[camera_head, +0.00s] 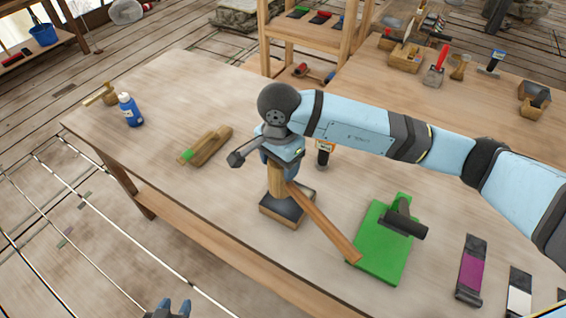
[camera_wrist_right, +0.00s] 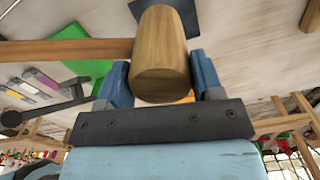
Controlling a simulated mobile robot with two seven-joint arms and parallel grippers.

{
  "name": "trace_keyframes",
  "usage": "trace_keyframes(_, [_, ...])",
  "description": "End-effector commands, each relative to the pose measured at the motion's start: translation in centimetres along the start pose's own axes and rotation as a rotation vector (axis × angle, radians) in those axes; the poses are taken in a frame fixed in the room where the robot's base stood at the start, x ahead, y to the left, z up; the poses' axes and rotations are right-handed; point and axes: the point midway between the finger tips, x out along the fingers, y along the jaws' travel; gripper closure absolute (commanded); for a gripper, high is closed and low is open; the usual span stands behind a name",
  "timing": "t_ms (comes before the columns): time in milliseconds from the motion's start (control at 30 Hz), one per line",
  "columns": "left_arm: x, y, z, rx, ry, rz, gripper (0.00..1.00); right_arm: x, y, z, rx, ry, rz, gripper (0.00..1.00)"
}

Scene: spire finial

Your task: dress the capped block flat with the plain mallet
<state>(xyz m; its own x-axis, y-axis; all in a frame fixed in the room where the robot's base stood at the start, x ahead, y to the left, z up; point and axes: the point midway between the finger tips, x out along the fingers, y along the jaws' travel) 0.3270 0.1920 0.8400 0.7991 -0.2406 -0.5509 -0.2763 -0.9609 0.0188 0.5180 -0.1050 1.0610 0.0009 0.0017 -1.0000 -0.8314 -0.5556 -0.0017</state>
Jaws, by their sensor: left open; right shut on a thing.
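The plain mallet's wooden head (camera_head: 277,182) is gripped by my right gripper (camera_head: 281,160), and its long flat handle (camera_head: 325,228) slopes down to the right. In the right wrist view (camera_wrist_right: 160,75) the fingers sit either side of the round head, with the handle (camera_wrist_right: 60,48) running left. The block (camera_head: 288,207), wooden with a dark top, stands on the table directly under the mallet head; its dark top also shows beyond the head in the wrist view (camera_wrist_right: 178,14). I cannot tell whether they touch. My left gripper (camera_head: 168,309) is open at the bottom edge, only its tips showing.
A green mat (camera_head: 378,255) with a black-headed tool (camera_head: 405,220) lies right of the block. Purple (camera_head: 472,270) and white (camera_head: 519,292) dark-ended tools lie farther right. A green-ended wooden piece (camera_head: 208,147) and blue bottle (camera_head: 130,110) are left. The table's front left is clear.

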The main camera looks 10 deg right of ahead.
Motion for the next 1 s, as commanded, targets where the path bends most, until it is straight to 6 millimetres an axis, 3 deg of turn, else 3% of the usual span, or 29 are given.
trace_keyframes(267, [0.2,-0.1,0.3,0.002,0.0,-0.001,0.57,0.9,-0.1,0.1,0.004,-0.001,0.0,0.77])
trace_keyframes(633, [0.9,-0.2,1.4,0.003,0.0,-0.002,0.57,4.5,-0.1,0.1,0.003,-0.001,0.0,0.77])
trace_keyframes(1000, [0.9,-0.1,1.3,0.002,0.002,-0.001,0.57,4.9,-0.1,0.1,0.003,0.0,-0.001,0.77])
